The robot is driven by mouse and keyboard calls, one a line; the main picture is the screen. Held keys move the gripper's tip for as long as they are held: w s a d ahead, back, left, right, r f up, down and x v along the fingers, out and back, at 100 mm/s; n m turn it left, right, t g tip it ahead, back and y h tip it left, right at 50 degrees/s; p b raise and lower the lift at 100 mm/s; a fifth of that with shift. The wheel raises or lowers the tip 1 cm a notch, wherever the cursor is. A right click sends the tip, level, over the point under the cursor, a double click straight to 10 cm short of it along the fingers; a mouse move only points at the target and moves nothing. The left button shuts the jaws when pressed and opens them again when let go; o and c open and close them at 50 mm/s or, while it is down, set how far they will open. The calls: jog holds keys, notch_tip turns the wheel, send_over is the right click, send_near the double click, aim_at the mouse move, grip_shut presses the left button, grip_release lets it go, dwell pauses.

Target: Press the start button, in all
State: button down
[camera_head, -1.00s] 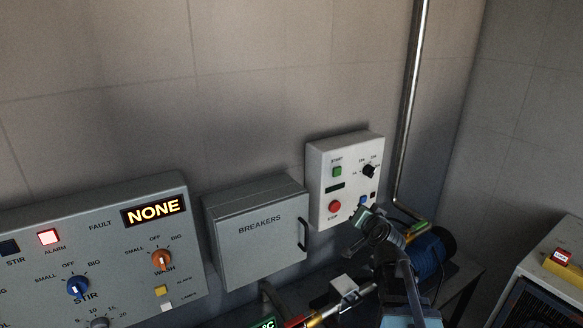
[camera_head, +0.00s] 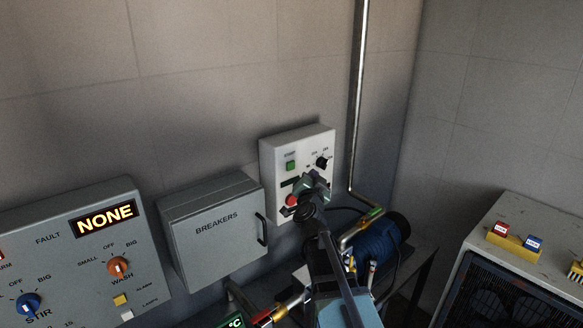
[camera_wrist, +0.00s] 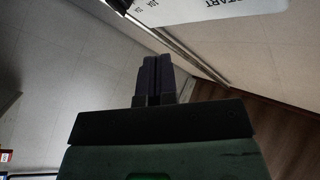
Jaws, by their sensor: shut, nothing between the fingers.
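The green start button (camera_head: 290,165) is on the upper left of the white control box (camera_head: 268,160) on the back wall, under a START label. Below it the red stop button (camera_head: 291,200) is partly covered by my arm. My gripper (camera_head: 312,182) is in front of the box's lower right part, below and right of the green button; I cannot tell its distance from the box. In the wrist view my gripper's fingers (camera_wrist: 155,75) are shut with nothing between them. A corner of the white box with the START label (camera_wrist: 225,8) shows at the top; the green button is outside that view.
A black knob (camera_head: 322,162) is on the box's upper right. The grey breaker cabinet (camera_head: 212,235) stands to the left, with a fault panel (camera_head: 75,260) beyond it. A vertical pipe (camera_head: 358,90) and a blue motor (camera_head: 376,245) are to the right. The wall above is clear.

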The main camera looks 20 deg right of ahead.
jog(key=shift+w+a, duration=0.3)
jog(key=shift+w, duration=0.6)
jog(key=shift+w+a, duration=0.25)
jog(key=shift+w, duration=0.65)
jog(key=shift+w+a, duration=0.3)
jog(key=shift+w, duration=0.6)
jog(key=shift+w, duration=0.1)
jog(key=shift+w+a, duration=0.1)
jog(key=shift+w, duration=0.25)
jog(key=shift+w+a, duration=0.1)
jog(key=shift+w, duration=0.3)
jog(key=shift+s, duration=0.1)
dwell(0.4)
jog(key=shift+s+d, duration=0.2)
jog(key=shift+s, duration=0.5)
jog(key=shift+s, duration=0.1)
jog(key=s, duration=0.1)
jog(key=s+d, duration=0.1)
jog(key=s, duration=0.2)
jog(key=shift+s+d, duration=0.25)
jog(key=shift+s, duration=0.05)
